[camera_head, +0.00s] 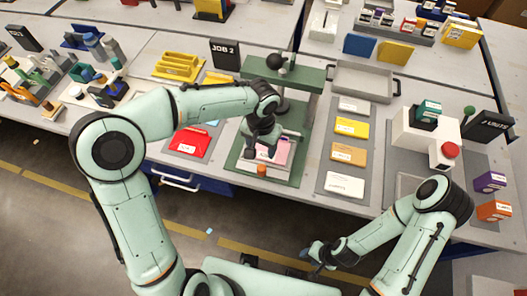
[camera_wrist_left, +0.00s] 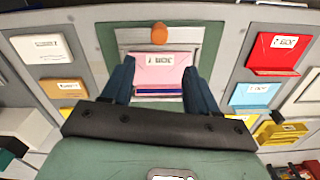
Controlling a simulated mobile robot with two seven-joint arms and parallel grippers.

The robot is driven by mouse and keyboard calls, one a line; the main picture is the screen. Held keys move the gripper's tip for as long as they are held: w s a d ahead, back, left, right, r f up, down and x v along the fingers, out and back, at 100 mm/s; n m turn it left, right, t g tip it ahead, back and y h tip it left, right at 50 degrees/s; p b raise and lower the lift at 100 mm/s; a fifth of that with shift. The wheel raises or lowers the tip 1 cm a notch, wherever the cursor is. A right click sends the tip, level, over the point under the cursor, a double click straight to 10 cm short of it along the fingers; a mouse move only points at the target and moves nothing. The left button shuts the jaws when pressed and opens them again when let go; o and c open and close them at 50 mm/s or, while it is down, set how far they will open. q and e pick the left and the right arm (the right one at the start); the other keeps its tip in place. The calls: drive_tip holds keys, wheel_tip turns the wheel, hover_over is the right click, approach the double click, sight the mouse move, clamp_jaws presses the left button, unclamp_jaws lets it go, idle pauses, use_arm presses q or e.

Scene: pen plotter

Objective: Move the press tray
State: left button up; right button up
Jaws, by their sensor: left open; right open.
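The press tray (camera_head: 290,137) is a grey tray on the green base of the press (camera_head: 305,74). It holds a pink packet and has an orange knob (camera_head: 262,170) at its front. The wrist view shows the grey tray (camera_wrist_left: 190,37), the pink packet (camera_wrist_left: 160,73) with a white label, and the orange knob (camera_wrist_left: 159,34). My left gripper (camera_head: 260,152) is over the tray. In the wrist view my open left gripper (camera_wrist_left: 160,85) has dark blue fingers on either side of the packet; contact cannot be told. My right gripper (camera_head: 314,253) is open, low before the table, away from the tray.
Coloured packets lie on a grey board (camera_head: 328,157) to the right and a red packet (camera_head: 190,142) to the left. An empty grey tray (camera_head: 362,81) stands behind. A white device with a red button (camera_head: 450,150) is farther right. The press's green crossbeam spans behind my left gripper.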

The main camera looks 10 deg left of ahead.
sight(261, 167)
use_arm(q)
drive_tip(key=f, duration=1.3)
drive_tip(key=shift+s+f+b, duration=0.1)
drive_tip(key=shift+s+b, duration=0.2)
drive_tip(key=shift+b, duration=0.1)
drive_tip(key=shift+c, duration=0.2)
clamp_jaws()
